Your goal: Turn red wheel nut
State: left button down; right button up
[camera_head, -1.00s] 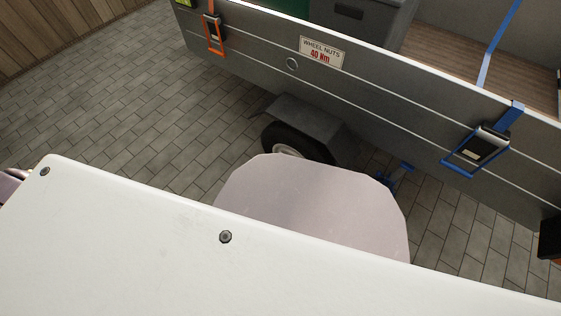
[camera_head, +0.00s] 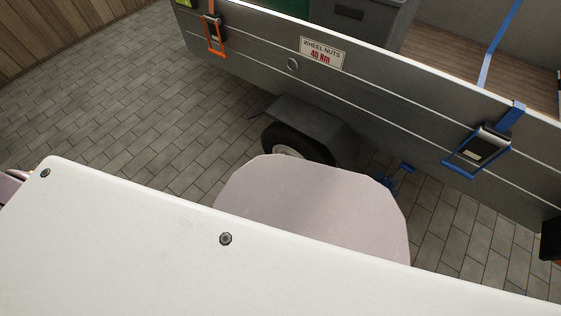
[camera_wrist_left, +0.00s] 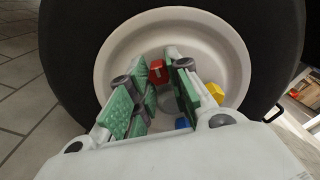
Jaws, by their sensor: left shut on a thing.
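The red wheel nut (camera_wrist_left: 157,71) is in the left wrist view, on the pale hub inside the wheel rim (camera_wrist_left: 112,60). My left gripper (camera_wrist_left: 160,67) has green-padded fingers reaching into the rim, shut on the red nut near their tips. A yellow nut (camera_wrist_left: 216,93) sits to the right and a blue nut (camera_wrist_left: 182,123) sits lower, partly hidden by the fingers. In the head view the wheel (camera_head: 272,136) shows under the trailer's mudguard, partly hidden by my own body. The nuts and my grippers do not show there. My right gripper is in neither view.
The grey trailer side (camera_head: 390,105) carries a sign (camera_head: 322,53) reading "WHEEL NUTS 40 Nm". An orange strap buckle (camera_head: 213,35) and a blue one (camera_head: 478,150) hang on it. A small blue object (camera_head: 388,182) is near the floor. Tiled floor (camera_head: 130,110) is open at left.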

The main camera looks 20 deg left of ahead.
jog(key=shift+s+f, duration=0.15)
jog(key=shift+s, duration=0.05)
pick_arm(q)
jog(key=c, duration=1.3)
grip_release()
jog(key=shift+v, duration=3.8)
jog(key=shift+d+f, duration=0.1)
jog(key=shift+w, duration=0.1)
